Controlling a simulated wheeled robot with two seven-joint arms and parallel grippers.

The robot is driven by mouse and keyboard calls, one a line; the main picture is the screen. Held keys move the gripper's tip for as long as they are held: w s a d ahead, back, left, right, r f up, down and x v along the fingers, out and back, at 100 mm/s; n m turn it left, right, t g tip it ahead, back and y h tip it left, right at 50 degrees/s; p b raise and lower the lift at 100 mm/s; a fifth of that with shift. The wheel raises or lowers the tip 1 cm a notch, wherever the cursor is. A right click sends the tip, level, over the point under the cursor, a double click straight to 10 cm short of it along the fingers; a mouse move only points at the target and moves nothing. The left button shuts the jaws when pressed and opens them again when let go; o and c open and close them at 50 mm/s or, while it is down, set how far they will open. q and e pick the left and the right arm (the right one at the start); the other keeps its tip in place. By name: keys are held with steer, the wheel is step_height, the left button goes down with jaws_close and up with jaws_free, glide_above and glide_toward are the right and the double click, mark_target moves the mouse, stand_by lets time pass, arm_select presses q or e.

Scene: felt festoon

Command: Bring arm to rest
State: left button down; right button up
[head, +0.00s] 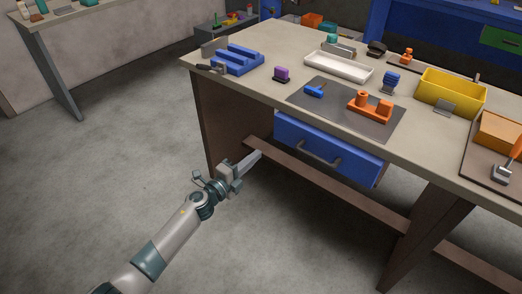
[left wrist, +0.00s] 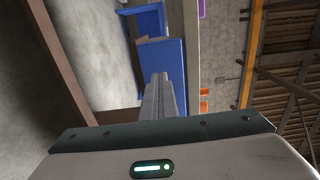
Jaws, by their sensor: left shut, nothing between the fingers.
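My left arm reaches in from the bottom left of the head view. Its left gripper (head: 252,160) is shut and empty, in front of the workbench (head: 232,92) and below its top, left of the blue drawer (head: 325,152). In the left wrist view the shut fingers (left wrist: 160,82) point towards the blue drawer (left wrist: 162,60). I cannot tell from the pictures how close the fingertips are to the bench's lower beam. My right gripper is not in view.
A wooden beam (head: 330,192) runs under the drawer. The floor (head: 110,160) at left is clear.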

arm_select(q)
steer(key=shift+s+a, duration=0.25)
steer(key=shift+s, duration=0.1)
stand_by(0.3)
